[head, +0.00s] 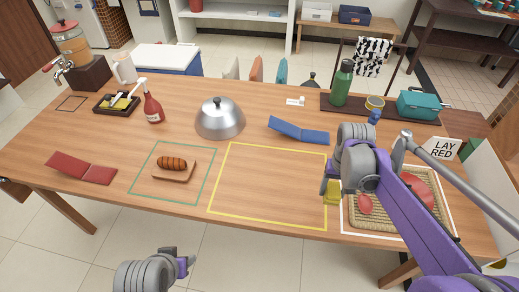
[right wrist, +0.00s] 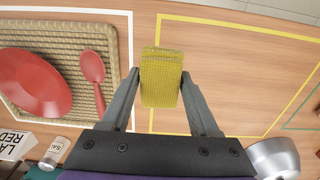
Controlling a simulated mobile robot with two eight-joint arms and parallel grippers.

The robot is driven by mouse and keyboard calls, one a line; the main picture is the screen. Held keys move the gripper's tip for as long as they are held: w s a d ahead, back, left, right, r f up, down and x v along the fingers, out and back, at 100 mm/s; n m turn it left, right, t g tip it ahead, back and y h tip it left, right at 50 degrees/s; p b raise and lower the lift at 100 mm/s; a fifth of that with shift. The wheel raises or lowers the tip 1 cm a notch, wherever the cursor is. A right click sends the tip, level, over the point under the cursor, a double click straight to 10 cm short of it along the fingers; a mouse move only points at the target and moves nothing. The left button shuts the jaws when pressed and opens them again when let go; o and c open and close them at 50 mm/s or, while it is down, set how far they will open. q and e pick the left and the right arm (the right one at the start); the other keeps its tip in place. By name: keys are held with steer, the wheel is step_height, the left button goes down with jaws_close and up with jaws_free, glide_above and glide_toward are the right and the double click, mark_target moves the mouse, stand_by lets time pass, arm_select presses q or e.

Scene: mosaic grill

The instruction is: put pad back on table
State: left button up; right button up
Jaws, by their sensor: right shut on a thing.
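The yellow pad (right wrist: 161,82) is between the two fingers of my right gripper (right wrist: 163,88) in the right wrist view. The gripper is shut on it. In the head view the pad (head: 332,192) shows below my right gripper (head: 334,180), near the right side of the yellow outline and the left side of the white one. I cannot tell whether it touches the wooden table (head: 110,125). My left gripper (head: 182,266) is low in the head view, in front of the table's near edge; its jaw opening is not clear.
A woven mat (right wrist: 60,37) holds a red bowl (right wrist: 32,82) and red spoon (right wrist: 93,68) inside the white outline. A metal dome (head: 219,120) and blue folded board (head: 298,130) stand farther back. Bread on a small board (head: 173,174) is in the green outline. The yellow-outlined area is clear.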

mark_target(325, 212)
steer(key=shift+d+f, duration=0.2)
step_height(325, 212, down, 10)
steer(key=shift+r+b, duration=0.15)
steer(key=shift+b, duration=0.35)
steer(key=shift+f, duration=0.2)
steer(key=o, duration=1.4)
steer(key=shift+o, duration=0.2)
steer(key=shift+r, duration=0.15)
